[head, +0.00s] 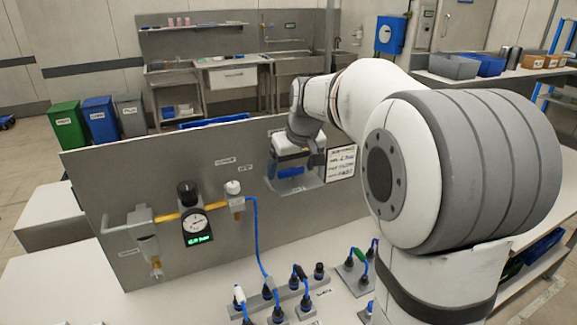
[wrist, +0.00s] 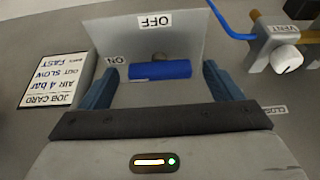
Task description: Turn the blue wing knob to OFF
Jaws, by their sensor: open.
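The blue wing knob (wrist: 160,70) is a bar lying level across the wrist view, on a grey plate. Its left end is beside the ON label (wrist: 117,60); the OFF label (wrist: 155,20) is above it in that view, upside down. My gripper (wrist: 161,74) is open, with one blue-grey finger beyond each end of the knob. Gaps show between fingers and knob, so it is not gripped. In the head view the knob (head: 290,172) shows just below my gripper (head: 292,160), in front of the panel, partly hidden by it.
A job card (wrist: 58,80) is beside the plate. A white VENT knob (wrist: 287,58) with a blue hose is on its other side. A pressure gauge (head: 195,224) is further left on the panel (head: 120,180). Hose fittings (head: 275,308) stand on the bench below.

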